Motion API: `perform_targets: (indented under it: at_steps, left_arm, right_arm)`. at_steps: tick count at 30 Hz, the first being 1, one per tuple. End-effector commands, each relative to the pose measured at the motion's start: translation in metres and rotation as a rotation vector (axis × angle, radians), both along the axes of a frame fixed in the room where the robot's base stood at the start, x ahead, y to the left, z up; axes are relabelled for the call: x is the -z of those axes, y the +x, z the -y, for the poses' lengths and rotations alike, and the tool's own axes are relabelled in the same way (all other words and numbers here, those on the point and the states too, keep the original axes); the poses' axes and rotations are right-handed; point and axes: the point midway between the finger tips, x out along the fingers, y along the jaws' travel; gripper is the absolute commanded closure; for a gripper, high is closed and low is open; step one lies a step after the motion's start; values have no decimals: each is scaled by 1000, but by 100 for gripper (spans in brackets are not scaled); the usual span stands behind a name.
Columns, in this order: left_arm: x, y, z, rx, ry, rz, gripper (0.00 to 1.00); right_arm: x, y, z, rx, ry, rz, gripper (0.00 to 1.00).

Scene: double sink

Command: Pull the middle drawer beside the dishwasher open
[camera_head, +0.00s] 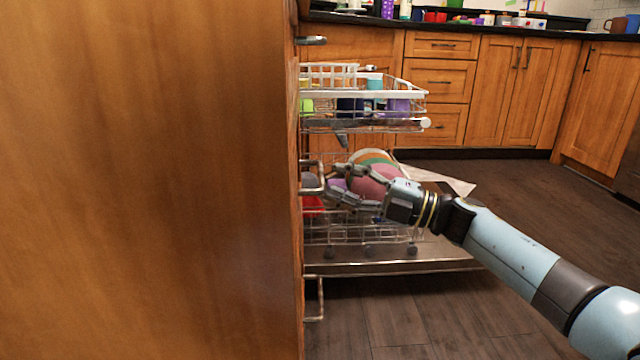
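The drawer front beside the dishwasher is seen nearly edge-on along the right edge of a large wooden panel (150,180). The middle drawer's metal handle (321,178) sticks out to the right from that edge. My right gripper (330,180) is at this handle, with its fingers parted and pointing left. Its tips are close to the handle's outer bar; I cannot tell whether they touch it. The middle drawer shows no clear gap. My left gripper is not in view.
An upper handle (311,40) and a lower handle (320,298) stick out from the same edge. The open dishwasher door (400,262) and its loaded upper rack (365,95) and lower rack stand behind my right gripper. Open floor (520,200) lies at right.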

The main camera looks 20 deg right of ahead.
Motion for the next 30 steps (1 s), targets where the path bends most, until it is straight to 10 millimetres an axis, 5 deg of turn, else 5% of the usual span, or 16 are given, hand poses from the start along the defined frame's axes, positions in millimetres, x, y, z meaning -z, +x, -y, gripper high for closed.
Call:
perform_targets:
  at_steps: [7, 18, 27, 30]
  left_arm:
    - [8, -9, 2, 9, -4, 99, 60]
    - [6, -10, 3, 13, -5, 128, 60]
    - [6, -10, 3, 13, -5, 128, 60]
    - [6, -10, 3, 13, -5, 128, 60]
  right_arm:
    - [-3, 23, -28, 0, 2, -2, 66]
    - [-7, 28, -34, 2, 0, -2, 66]
    - [-7, 28, -34, 2, 1, -3, 100]
    - [-7, 28, -34, 2, 0, -2, 100]
